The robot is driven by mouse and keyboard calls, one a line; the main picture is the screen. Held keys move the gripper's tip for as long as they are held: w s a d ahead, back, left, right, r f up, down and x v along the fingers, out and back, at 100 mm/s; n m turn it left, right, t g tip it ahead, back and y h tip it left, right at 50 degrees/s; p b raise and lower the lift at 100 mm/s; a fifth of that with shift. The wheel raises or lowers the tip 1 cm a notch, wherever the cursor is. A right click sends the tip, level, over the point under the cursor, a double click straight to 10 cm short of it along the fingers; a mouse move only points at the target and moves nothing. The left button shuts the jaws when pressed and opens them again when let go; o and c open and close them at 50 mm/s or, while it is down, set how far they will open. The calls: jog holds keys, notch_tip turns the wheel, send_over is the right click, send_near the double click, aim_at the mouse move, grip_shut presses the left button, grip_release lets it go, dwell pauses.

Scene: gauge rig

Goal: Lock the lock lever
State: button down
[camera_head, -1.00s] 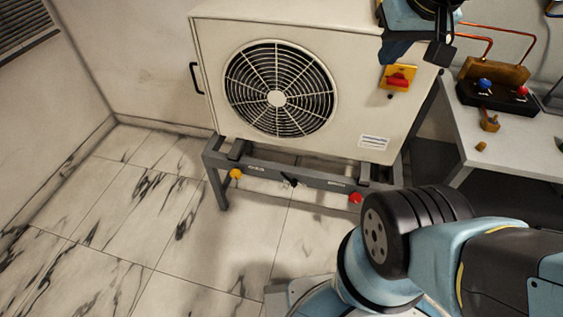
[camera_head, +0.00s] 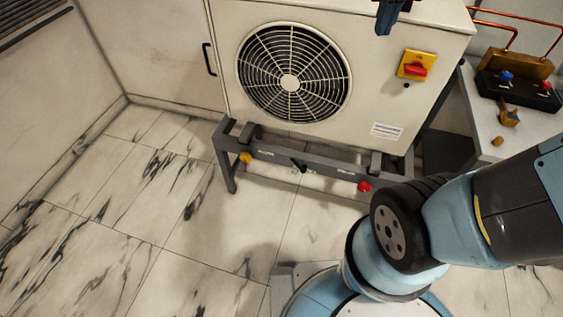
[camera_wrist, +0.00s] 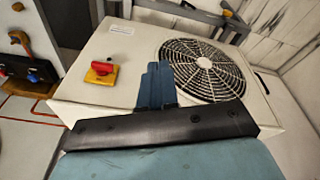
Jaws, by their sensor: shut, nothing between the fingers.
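A small black lever (camera_head: 298,165) sits on the grey front rail (camera_head: 325,172) under the fan unit, between a yellow knob (camera_head: 246,157) and a red knob (camera_head: 364,187). A red rotary handle on a yellow plate (camera_head: 417,66) is on the unit's front face; it also shows in the wrist view (camera_wrist: 102,71). I cannot tell for sure which is the lock lever. My gripper (camera_head: 388,18) is partly cut off at the top edge of the head view, apart from both. In the wrist view my gripper (camera_wrist: 157,72) is shut and empty, its fingers appearing between the red handle and the fan.
The white fan unit (camera_head: 226,50) stands on a grey frame. A white side table (camera_head: 484,128) at right holds a black box (camera_head: 515,92) with blue and red knobs, brass parts and copper pipes. The marble floor (camera_head: 180,235) at left is clear.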

jog(key=w+a+f+n+g+h, duration=0.1)
jog(key=w+a+f+g+h, duration=0.1)
jog(key=w+a+f, duration=0.4)
jog(key=w+a+f+g+h, duration=0.2)
jog(key=w+a+f, duration=0.1)
jog(key=w+f, duration=0.4)
jog(key=w+a+f+n+h, duration=0.1)
jog(key=w+a+f+h, duration=0.2)
jog(key=a+f, duration=0.35)
jog(key=w+a+f+n+h, duration=0.1)
jog(key=w+a+f+h, duration=0.2)
jog(key=f, duration=0.7)
jog(key=s+a+f+n+t+h, duration=0.2)
jog(key=f+t, duration=0.3)
jog(key=f, duration=0.8)
jog(key=s+a+f+n+t+h, duration=0.1)
jog(key=s+a+f+n+t, duration=0.3)
jog(key=f, duration=1)
jog(key=s+a+f+n+t+h, duration=0.2)
jog(key=f+t, duration=0.4)
jog(key=f, duration=0.7)
jog(key=shift+s+a+f+n+h, duration=0.15)
jog(key=shift+s+a+n+h, duration=0.25)
jog(key=shift+a, duration=0.8)
jog(key=s+d+r+x, duration=0.1)
jog(key=s+x, duration=0.1)
jog(key=x, duration=1)
jog(key=shift+d+r, duration=0.15)
jog(key=shift+d, duration=0.35)
